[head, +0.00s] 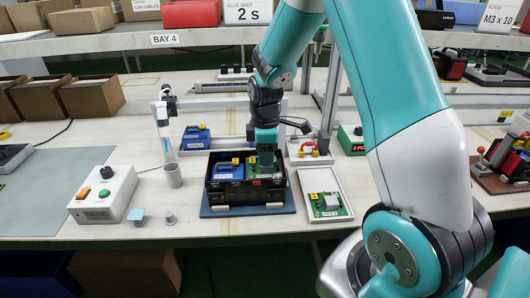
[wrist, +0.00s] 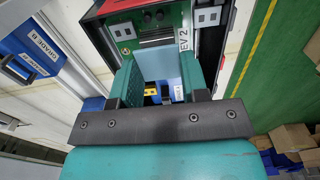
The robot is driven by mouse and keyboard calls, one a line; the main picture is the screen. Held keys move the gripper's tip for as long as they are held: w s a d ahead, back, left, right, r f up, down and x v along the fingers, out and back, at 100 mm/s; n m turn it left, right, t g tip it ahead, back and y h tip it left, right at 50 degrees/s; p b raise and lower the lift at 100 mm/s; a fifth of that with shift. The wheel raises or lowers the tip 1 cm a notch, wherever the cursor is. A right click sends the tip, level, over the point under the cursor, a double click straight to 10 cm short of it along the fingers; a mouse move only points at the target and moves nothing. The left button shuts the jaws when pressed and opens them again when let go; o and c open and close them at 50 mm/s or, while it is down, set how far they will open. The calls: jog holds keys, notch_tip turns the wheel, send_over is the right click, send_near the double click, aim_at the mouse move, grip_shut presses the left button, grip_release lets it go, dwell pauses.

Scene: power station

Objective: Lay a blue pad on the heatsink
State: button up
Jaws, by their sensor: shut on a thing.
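My gripper (head: 265,158) points down over the right half of the black open case (head: 243,199) in the head view. In the wrist view its fingers (wrist: 160,82) are closed on the edges of a pale blue pad (wrist: 161,65). A green board (wrist: 125,30) marked "EV 2" lies in the case just beyond the pad, with a dark finned part, seemingly the heatsink (wrist: 157,40). The gripper hides most of this in the head view; whether the pad touches it I cannot tell. Another pale blue square piece (head: 137,215) sits near the table's front edge.
A blue unit (head: 229,170) fills the case's left side. A white tray with a green board (head: 328,205) stands right of the case. A grey cup (head: 173,175), a button box (head: 103,196) and a small grey knob (head: 169,217) are at left. A shelf crosses behind.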

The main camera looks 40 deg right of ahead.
jog(key=shift+f+b, duration=0.4)
jog(key=shift+f, duration=0.25)
dwell(0.7)
jog(key=o, duration=1.4)
jog(key=shift+c, duration=0.2)
jog(key=shift+r, duration=0.1)
notch_tip(320, 180, up, 6)
jog(key=p, duration=0.5)
jog(key=shift+p, duration=0.4)
